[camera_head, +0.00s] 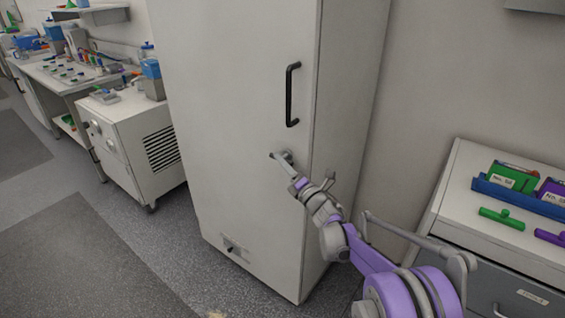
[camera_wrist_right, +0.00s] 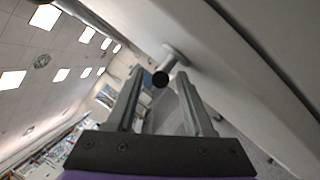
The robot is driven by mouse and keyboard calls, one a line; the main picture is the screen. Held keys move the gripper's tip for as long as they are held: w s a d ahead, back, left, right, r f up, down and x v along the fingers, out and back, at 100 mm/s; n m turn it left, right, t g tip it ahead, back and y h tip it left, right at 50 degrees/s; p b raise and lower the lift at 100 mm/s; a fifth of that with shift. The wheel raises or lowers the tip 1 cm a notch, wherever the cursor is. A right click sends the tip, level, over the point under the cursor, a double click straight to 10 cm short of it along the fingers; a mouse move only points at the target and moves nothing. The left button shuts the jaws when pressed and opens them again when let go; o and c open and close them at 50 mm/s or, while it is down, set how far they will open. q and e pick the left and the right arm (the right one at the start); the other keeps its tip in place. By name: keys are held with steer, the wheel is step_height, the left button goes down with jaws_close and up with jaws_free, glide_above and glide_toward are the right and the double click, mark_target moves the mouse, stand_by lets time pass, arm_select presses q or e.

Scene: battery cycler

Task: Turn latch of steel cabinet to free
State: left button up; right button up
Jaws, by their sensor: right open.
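The tall steel cabinet (camera_head: 235,110) stands in the middle of the head view with its door shut. Its grey latch (camera_head: 283,157) sticks out near the door's right edge, below a black bar handle (camera_head: 291,95). My right gripper (camera_head: 291,168) is at the latch, partly overlapping it. In the right wrist view the open fingers (camera_wrist_right: 159,85) stand apart, with the round dark end of the latch (camera_wrist_right: 162,78) in the gap near the tips. Whether either finger touches it I cannot tell. My left gripper is not in view.
A white vented cabinet (camera_head: 135,140) and cluttered benches stand at left. The floor (camera_head: 95,245) in front at left is clear.

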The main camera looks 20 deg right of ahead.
steer(key=shift+w+a, duration=0.1)
steer(key=shift+w, duration=0.15)
jaws_close()
